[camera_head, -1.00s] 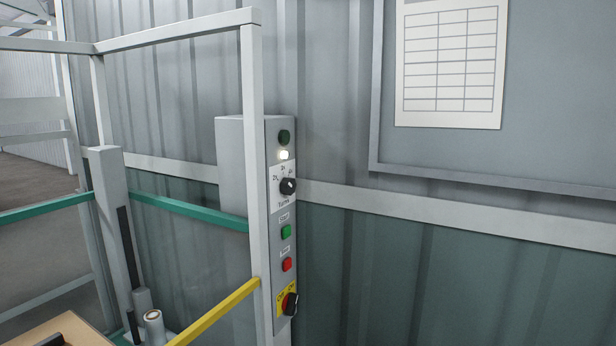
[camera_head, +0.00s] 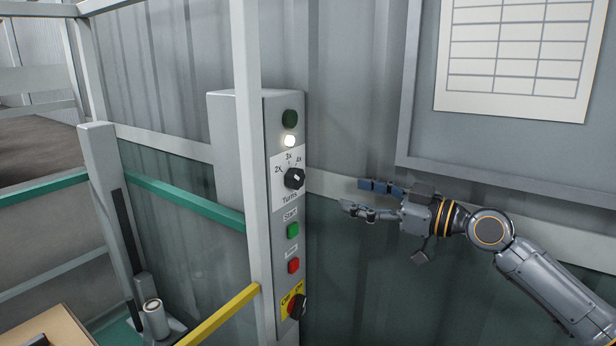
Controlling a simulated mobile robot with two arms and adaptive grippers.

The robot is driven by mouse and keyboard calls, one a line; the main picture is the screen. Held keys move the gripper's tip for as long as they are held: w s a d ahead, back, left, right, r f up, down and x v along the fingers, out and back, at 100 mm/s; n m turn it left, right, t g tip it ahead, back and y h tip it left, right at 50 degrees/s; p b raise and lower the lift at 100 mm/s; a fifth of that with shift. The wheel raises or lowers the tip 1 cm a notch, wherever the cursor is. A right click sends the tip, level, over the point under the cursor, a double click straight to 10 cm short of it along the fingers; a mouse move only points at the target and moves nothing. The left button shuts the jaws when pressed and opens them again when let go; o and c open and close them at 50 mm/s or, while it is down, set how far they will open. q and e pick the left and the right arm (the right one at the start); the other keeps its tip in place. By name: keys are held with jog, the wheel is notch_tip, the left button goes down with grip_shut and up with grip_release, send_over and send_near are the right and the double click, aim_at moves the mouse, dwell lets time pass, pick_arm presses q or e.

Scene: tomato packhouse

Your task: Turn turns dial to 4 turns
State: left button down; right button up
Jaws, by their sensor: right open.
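The turns dial (camera_head: 294,178) is a black round knob on a white plate labelled 2x, 3x, 4x and "Turns". It sits on the grey control box (camera_head: 283,330). The light mark on the knob is small, and I cannot tell surely which label it points at. My right gripper (camera_head: 352,196) is open and empty. It is to the right of the dial, apart from it, with its fingers pointing left towards the box. My left gripper is not in view.
On the box are a dark green lamp (camera_head: 290,118), a lit white lamp (camera_head: 290,141), a green Start button (camera_head: 293,230), a red button (camera_head: 293,265) and a black rotary switch (camera_head: 297,306) on yellow. A frame post (camera_head: 246,150) stands close left. A board (camera_head: 425,150) hangs at right.

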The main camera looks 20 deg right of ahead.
aim_at(299, 180)
jog(key=p+x, duration=0.2)
jog(key=x, duration=0.1)
jog(key=p+x, duration=0.1)
jog(key=x, duration=0.3)
jog(key=p+x, duration=0.2)
jog(key=x, duration=0.2)
jog(key=shift+w+a+r+p, duration=0.1)
jog(key=shift+a+r+p, duration=0.05)
jog(key=shift+r+p, duration=0.15)
jog(key=shift+w+a+f, duration=0.25)
jog(key=shift+w+a, duration=0.1)
jog(key=shift+w, duration=0.1)
jog(key=c, duration=1.1)
